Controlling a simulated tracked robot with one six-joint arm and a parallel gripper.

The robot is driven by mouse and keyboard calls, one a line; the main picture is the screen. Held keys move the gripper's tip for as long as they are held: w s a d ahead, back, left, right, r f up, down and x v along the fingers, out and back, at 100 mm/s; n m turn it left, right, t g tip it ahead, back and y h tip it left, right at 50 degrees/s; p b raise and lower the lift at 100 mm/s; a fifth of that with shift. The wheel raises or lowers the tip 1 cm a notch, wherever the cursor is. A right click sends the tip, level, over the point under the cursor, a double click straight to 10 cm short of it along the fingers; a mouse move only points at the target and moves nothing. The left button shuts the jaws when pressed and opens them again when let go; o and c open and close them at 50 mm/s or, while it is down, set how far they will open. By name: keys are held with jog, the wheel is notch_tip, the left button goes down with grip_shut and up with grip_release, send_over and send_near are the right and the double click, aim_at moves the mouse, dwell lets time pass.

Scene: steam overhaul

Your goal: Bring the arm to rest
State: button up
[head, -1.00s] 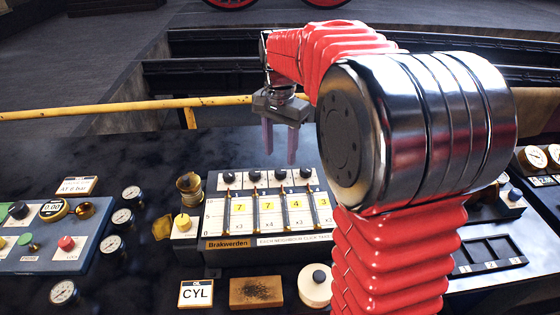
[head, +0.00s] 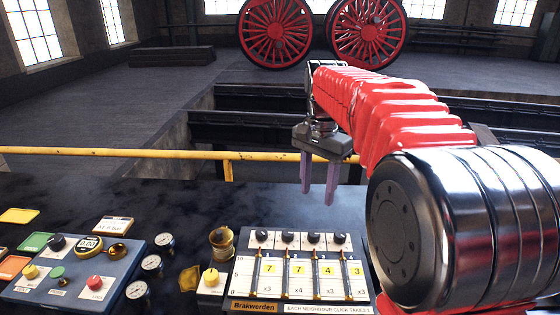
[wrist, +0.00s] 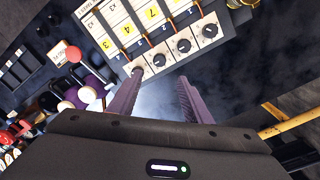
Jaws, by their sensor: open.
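My gripper (head: 319,184) hangs at the end of my red-sleeved arm, above the far edge of the dark bench in the head view. Its two purple fingers point down, apart from each other and with nothing between them. In the wrist view my gripper (wrist: 160,98) is open over bare dark bench surface. The Brakwerden slider panel (head: 243,262) lies below and nearer the camera, and the fingers are clear of it. The panel also shows in the wrist view (wrist: 190,22), with its row of black knobs close beyond the fingers.
A yellow rail (head: 120,152) runs along the bench's far edge, just behind the fingers. A blue control box (head: 70,285), gauges (head: 151,262) and a brass cup (head: 222,240) stand to the left. Red wheels (head: 275,32) stand far behind. The bench (head: 160,200) left of the fingers is clear.

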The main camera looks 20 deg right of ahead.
jog(key=s+a+f+n+t, duration=0.2)
jog(key=s+a+n, duration=0.1)
jog(key=s, duration=0.4)
jog(key=s+a+f+n+t, duration=0.1)
jog(key=s+a+f+n, duration=0.1)
jog(key=s, duration=0.5)
jog(key=s+a+f+n+t, duration=0.2)
jog(key=s+a+n, duration=0.2)
jog(key=s+n, duration=0.2)
jog(key=shift+s+a+f+n+t, duration=0.3)
jog(key=shift+s+f, duration=0.1)
jog(key=shift+s, duration=0.6)
jog(key=shift+d, duration=0.1)
dwell(0.7)
